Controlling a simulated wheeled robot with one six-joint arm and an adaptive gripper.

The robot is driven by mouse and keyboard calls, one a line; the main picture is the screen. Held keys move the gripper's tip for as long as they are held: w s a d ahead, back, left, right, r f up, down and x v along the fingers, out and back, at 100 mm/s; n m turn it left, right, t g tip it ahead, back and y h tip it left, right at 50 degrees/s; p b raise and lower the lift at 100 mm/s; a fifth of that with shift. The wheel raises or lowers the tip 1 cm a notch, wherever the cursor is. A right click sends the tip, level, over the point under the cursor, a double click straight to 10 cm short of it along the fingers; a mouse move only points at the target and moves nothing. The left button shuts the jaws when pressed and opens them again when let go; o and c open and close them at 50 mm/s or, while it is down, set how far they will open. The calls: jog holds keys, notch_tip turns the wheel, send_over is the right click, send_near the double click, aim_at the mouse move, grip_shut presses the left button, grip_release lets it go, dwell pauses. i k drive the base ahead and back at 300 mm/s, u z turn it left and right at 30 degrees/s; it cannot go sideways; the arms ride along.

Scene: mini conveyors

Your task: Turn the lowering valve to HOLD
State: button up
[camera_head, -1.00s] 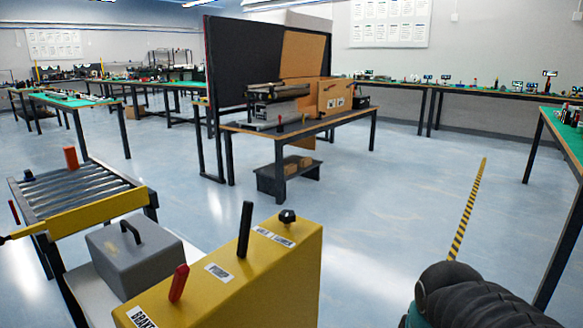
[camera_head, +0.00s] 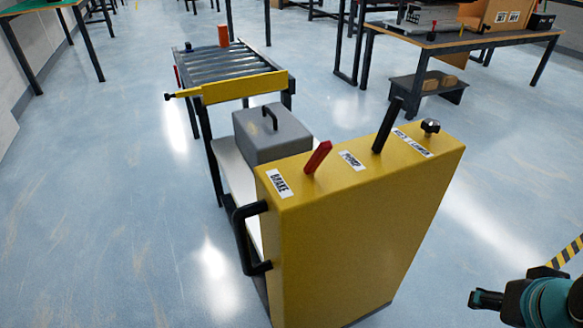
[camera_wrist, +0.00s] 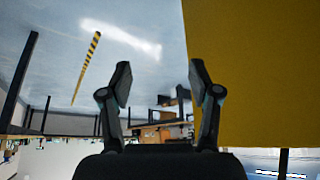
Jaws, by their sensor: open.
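The lowering valve is a small black knob (camera_head: 430,126) on top of the yellow cabinet (camera_head: 360,220), at its right end. A white label (camera_head: 411,142) lies beside the knob; its lettering is too small to read surely. The knob's exact angle cannot be told. My gripper (camera_head: 478,299) is at the lower right in the head view, right of the cabinet and apart from it. In the wrist view my gripper (camera_wrist: 160,90) has its two fingers spread with nothing between them. The cabinet's yellow side fills the upper right there, and the knob is not in that view.
The cabinet top also bears a red BRAKE lever (camera_head: 318,157) and a black PUMP lever (camera_head: 388,125). A grey box (camera_head: 270,140) with a handle stands behind. A roller conveyor (camera_head: 225,65) with a yellow bar (camera_head: 240,88) is beyond. Floor right of the cabinet is clear.

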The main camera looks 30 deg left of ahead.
aim_at(431, 126)
jog(key=u, duration=1.3)
jog(key=k, duration=0.35)
jog(key=z, duration=1.3)
